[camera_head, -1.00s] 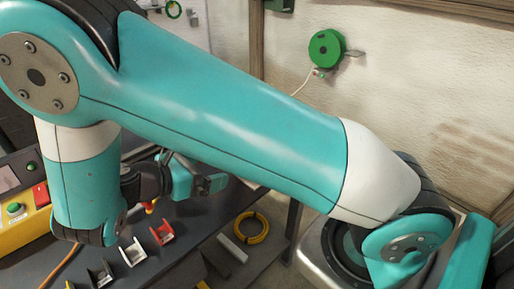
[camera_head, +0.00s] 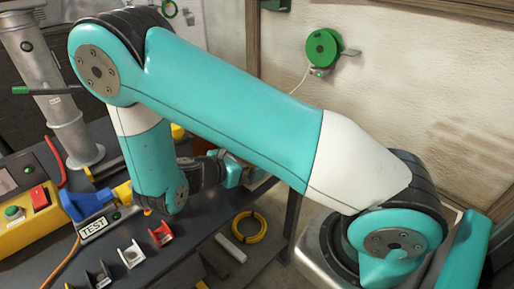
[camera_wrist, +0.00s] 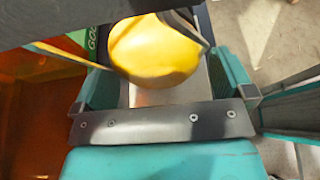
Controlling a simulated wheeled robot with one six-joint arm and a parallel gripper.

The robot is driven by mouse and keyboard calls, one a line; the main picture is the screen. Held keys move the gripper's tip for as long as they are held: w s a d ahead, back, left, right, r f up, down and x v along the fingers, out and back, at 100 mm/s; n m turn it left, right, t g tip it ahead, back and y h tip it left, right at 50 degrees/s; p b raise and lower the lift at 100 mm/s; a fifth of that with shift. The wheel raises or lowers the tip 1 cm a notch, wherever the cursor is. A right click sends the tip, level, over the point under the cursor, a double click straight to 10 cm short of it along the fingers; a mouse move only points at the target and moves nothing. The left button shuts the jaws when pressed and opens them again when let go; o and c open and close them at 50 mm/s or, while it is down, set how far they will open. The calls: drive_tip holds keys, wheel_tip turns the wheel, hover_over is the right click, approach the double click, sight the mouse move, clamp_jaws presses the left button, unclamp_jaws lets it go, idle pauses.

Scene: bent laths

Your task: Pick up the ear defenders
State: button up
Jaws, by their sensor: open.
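In the wrist view, a rounded yellow cup with a dark band at its upper right, which looks like part of the ear defenders (camera_wrist: 152,55), lies between the teal jaws of my gripper (camera_wrist: 168,70). The jaws stand apart on either side of it; I cannot tell whether they touch it. A dark shape covers the top left of this view, so the rest of the ear defenders is hidden. In the head view my gripper (camera_head: 238,172) is partly hidden behind my arm. I cannot make out the ear defenders clearly there.
A grey drill column (camera_head: 58,100), a yellow control box (camera_head: 30,228), a TEST sign (camera_head: 98,226) and small metal brackets (camera_head: 131,254) stand on the dark bench. A yellow coil (camera_head: 249,227) lies beyond the bench edge. A green reel (camera_head: 323,48) hangs on the wall.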

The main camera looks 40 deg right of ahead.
drive_tip(key=shift+c, duration=0.5)
drive_tip(key=c, duration=1)
drive_tip(key=shift+r, duration=0.1)
